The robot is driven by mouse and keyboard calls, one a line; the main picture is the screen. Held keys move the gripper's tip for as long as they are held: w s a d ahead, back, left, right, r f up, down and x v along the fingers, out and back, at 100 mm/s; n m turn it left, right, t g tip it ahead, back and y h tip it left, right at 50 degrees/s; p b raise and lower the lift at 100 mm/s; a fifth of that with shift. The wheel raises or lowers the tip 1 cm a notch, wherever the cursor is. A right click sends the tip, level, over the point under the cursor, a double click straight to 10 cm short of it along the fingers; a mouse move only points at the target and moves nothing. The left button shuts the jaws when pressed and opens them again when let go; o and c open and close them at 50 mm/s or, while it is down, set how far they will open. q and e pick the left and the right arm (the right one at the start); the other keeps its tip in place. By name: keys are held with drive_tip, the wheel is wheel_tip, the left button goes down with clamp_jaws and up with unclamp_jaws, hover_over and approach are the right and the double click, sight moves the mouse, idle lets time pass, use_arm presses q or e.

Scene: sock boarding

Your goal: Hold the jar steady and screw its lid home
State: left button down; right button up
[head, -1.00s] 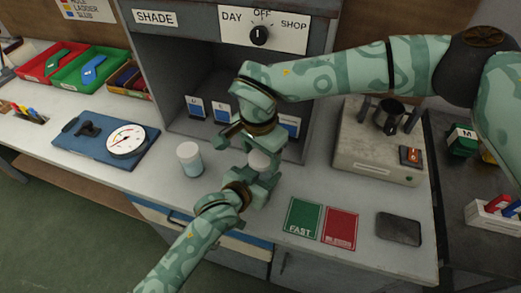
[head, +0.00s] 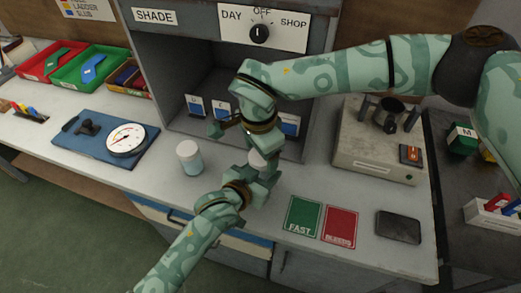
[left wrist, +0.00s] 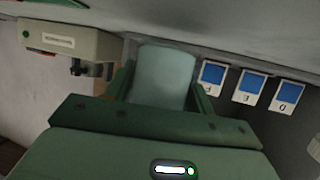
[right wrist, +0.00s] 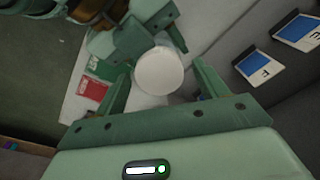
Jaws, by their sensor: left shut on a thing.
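The jar (left wrist: 165,75) is pale and translucent, and sits between the fingers of my left gripper (left wrist: 162,92), which is shut on it. Its round white lid shows in the head view (head: 257,160) and from above in the right wrist view (right wrist: 160,71). My right gripper (right wrist: 162,88) is above the jar, its fingers on either side of the lid with gaps showing, so it is open. In the head view the right gripper and wrist partly hide the jar. I cannot tell how far down the lid is threaded.
A second jar (head: 189,157) with a white lid stands on the bench to the left. A gauge (head: 126,140) lies on a blue mat. Green (head: 303,216) and red (head: 340,227) cards and a dark pad (head: 398,227) lie to the right. Labelled cards (head: 195,106) stand in the booth behind.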

drive_tip(key=shift+s+a+r, duration=0.1)
drive_tip(key=shift+r, duration=1.05)
drive_tip(key=shift+s+r, duration=0.1)
drive_tip(key=shift+r, duration=1.05)
drive_tip(key=shift+c, duration=0.3)
wheel_tip(320, 180, up, 4)
drive_tip(key=n, duration=0.3)
drive_tip(key=shift+s+f, duration=0.1)
drive_tip(key=shift+f, duration=0.15)
drive_tip(key=f, duration=0.8)
drive_tip(key=shift+w, duration=0.3)
